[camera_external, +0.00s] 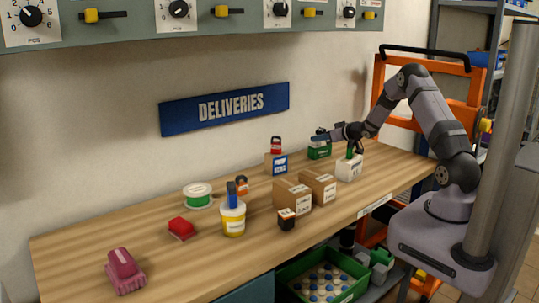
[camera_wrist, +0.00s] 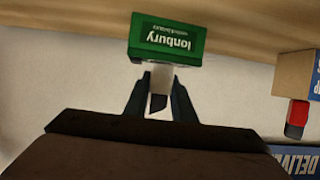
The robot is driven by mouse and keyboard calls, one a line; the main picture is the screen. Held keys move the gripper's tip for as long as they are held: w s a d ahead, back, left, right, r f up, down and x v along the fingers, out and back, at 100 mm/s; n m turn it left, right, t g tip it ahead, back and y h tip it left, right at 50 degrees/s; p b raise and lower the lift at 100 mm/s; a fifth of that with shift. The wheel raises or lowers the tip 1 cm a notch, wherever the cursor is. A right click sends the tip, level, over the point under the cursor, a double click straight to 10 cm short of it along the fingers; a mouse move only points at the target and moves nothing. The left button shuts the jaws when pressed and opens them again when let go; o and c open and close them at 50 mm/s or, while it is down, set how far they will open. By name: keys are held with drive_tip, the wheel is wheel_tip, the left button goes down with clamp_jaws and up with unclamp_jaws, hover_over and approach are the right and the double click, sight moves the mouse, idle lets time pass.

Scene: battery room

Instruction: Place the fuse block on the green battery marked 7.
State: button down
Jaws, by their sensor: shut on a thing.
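A green battery box (camera_external: 320,150) stands at the back right of the bench. In the wrist view, the green box (camera_wrist: 166,40) appears upside down with the word "Ionbury"; no 7 is legible. My gripper (camera_external: 322,136) is right at the top of this box in the outside view. In the wrist view, my gripper (camera_wrist: 159,82) has its fingers closed on a small pale block with a dark end, taken as the fuse block (camera_wrist: 160,78). The block's far end meets the box's edge in the picture; I cannot tell whether they touch.
A white container with a green top (camera_external: 349,168) stands in front of the green box. Cardboard boxes (camera_external: 291,194), a yellow-white tub (camera_external: 232,220) and a blue-labelled box (camera_external: 276,163) stand to the left. The bench's front right (camera_external: 385,182) is clear.

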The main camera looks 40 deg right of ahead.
drive_tip(key=shift+f, duration=0.15)
drive_tip(key=c, duration=1.5)
unclamp_jaws()
